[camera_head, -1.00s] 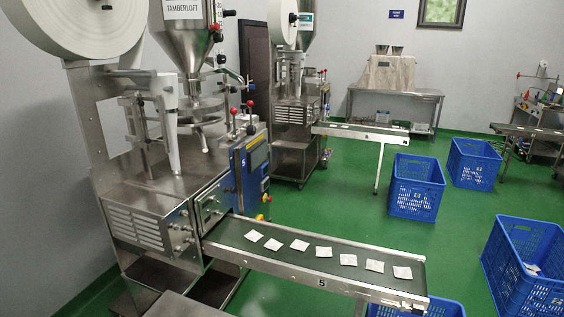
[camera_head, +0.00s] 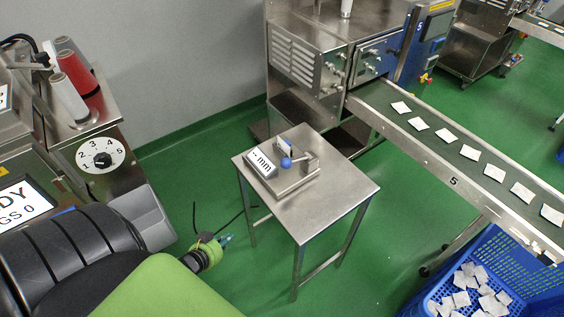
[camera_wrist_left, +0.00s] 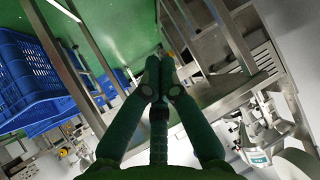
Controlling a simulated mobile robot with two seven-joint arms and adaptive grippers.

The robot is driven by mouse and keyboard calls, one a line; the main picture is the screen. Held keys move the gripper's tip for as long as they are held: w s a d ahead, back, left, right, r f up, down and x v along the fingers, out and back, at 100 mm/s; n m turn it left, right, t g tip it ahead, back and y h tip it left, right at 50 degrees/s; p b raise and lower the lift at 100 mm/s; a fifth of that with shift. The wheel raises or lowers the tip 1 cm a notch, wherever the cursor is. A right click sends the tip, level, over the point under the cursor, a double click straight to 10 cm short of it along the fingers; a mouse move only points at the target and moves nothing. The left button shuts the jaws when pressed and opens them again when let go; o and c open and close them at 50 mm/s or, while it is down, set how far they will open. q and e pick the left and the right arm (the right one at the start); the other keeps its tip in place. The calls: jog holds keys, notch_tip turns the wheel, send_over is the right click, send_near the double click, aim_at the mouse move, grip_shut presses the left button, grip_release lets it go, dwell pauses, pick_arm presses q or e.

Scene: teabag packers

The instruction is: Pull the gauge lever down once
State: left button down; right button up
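The gauge (camera_head: 272,163) sits on a small steel table in the middle of the head view, with "mm" on its tilted white display. Its lever ends in a blue ball knob (camera_head: 286,162), which stands raised beside the display. My left gripper (camera_head: 226,240) is low at the table's left side, well apart from the lever. In the left wrist view its two fingers (camera_wrist_left: 159,84) meet with nothing visible between them. I cannot make out the gauge in that view. My right gripper is not in view.
The small steel table (camera_head: 335,196) has a bare front and right top. A conveyor (camera_head: 440,166) carrying teabags runs along its right, above a blue crate (camera_head: 410,307). A machine with a numbered dial (camera_head: 101,160) stands at the left. Green floor is open around the table.

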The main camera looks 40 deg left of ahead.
pick_arm(q)
jog(key=w+a+r+m+t+h+b, duration=0.1)
jog(key=w+a+r+t+h+b, duration=0.2)
jog(key=w+r, duration=0.6)
jog(key=d+r+m+t+h+b, duration=0.1)
jog(key=d+r+m+t+h, duration=0.1)
jog(key=r, duration=0.7)
jog(key=w+d+r+m+t+h+b, duration=0.1)
jog(key=d+r+m+t+h+b, duration=0.1)
jog(key=d+r, duration=0.3)
notch_tip(320, 180, up, 4)
jog(key=shift+d+r+m+t+h, duration=0.2)
jog(key=shift+d+m+t+h, duration=0.15)
jog(key=shift+h, duration=0.45)
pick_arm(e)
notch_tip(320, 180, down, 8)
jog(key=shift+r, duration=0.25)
pick_arm(q)
jog(key=shift+w, duration=0.1)
jog(key=r, duration=0.2)
send_over(293, 161)
jog(key=s, duration=0.4)
jog(key=f, duration=0.2)
jog(key=a+f, duration=0.1)
jog(key=f, duration=0.1)
jog(key=shift+a+f, duration=0.1)
jog(key=shift+a, duration=0.05)
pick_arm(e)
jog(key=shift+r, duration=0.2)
